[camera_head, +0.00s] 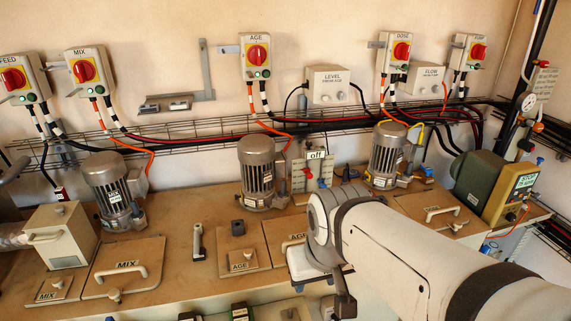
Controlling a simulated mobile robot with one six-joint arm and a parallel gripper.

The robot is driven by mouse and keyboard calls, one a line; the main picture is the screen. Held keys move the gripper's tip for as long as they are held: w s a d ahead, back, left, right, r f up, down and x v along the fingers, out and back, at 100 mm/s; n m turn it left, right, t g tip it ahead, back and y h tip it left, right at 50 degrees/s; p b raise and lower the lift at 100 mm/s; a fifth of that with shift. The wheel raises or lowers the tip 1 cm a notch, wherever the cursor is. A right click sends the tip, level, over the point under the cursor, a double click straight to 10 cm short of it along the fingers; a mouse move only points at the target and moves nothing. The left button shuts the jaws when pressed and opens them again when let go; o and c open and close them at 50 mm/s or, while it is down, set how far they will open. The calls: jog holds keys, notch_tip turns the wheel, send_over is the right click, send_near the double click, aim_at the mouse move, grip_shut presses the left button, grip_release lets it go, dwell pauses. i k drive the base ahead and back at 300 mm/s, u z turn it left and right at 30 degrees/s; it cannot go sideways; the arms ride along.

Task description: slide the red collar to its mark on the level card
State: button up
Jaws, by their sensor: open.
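I cannot clearly pick out the red collar or the level card. A pale card (541,82) with small print hangs on the dark pipe at the upper right. A small red piece (543,63) sits at its top edge, too small to identify. A white box labelled LEVEL (327,86) is on the back wall. My arm reaches in from the lower right, its wrist above the bench front. My gripper (344,301) shows as dark parts below the wrist, partly hidden. It is open, far left of the card, with nothing seen in it.
Grey motors (257,172) stand along the bench (165,222), with handled lids between them. A green machine (496,187) stands at the right. Red-knobbed switch boxes (257,56) and a wire cable tray line the wall. A small panel (311,173) marked off stands behind my wrist.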

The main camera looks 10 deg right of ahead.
aim_at(306, 171)
jog(key=k, duration=0.55)
jog(key=u, duration=3)
jog(key=k, duration=0.8)
jog(key=z, duration=0.65)
jog(key=i, duration=0.5)
jog(key=u, duration=0.15)
